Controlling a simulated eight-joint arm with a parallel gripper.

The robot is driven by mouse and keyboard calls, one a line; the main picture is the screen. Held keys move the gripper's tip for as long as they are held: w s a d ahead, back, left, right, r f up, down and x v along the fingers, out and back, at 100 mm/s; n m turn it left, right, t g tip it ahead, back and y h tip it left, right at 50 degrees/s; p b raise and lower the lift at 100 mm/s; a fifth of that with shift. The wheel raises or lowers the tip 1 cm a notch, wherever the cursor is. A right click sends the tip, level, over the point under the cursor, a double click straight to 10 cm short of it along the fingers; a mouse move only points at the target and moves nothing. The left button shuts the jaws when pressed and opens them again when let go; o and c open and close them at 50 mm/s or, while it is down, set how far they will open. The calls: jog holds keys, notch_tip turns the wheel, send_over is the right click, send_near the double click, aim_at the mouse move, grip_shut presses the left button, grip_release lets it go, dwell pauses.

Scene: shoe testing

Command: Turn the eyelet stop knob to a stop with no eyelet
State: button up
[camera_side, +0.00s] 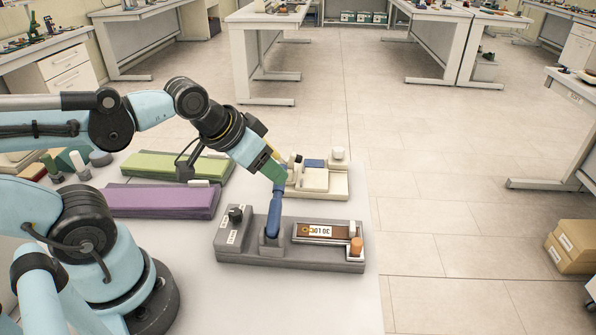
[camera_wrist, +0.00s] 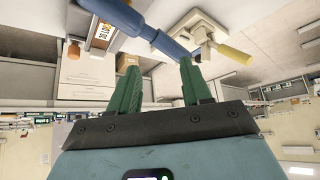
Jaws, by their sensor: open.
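A grey fixture (camera_side: 300,262) stands on the table in the side view. A black knob (camera_side: 235,213) with small white labels is at its left end; I cannot tell whether this is the eyelet stop knob, nor read its setting. A blue lever (camera_side: 273,215) rises from the fixture's middle. A brown strip (camera_side: 343,231) with a printed label lies at its right. My gripper (camera_side: 274,177) is open at the lever's upper end. In the wrist view, the green fingers of my gripper (camera_wrist: 159,66) are apart, with the blue lever (camera_wrist: 165,42) by their tips; contact is unclear.
An orange knob (camera_side: 356,245) is at the fixture's right end. A cream device (camera_side: 322,185) stands behind it; its yellow handle (camera_wrist: 235,55) shows in the wrist view. Purple (camera_side: 160,201) and green (camera_side: 180,165) pads lie left. Bare table is in front of the fixture.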

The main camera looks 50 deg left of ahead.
jog(key=shift+o, duration=0.5)
notch_tip(320, 180, up, 5)
jog(key=n+g, duration=0.7)
jog(key=n, duration=0.9)
send_over(235, 212)
jog(key=shift+f, duration=6.15)
grip_shut()
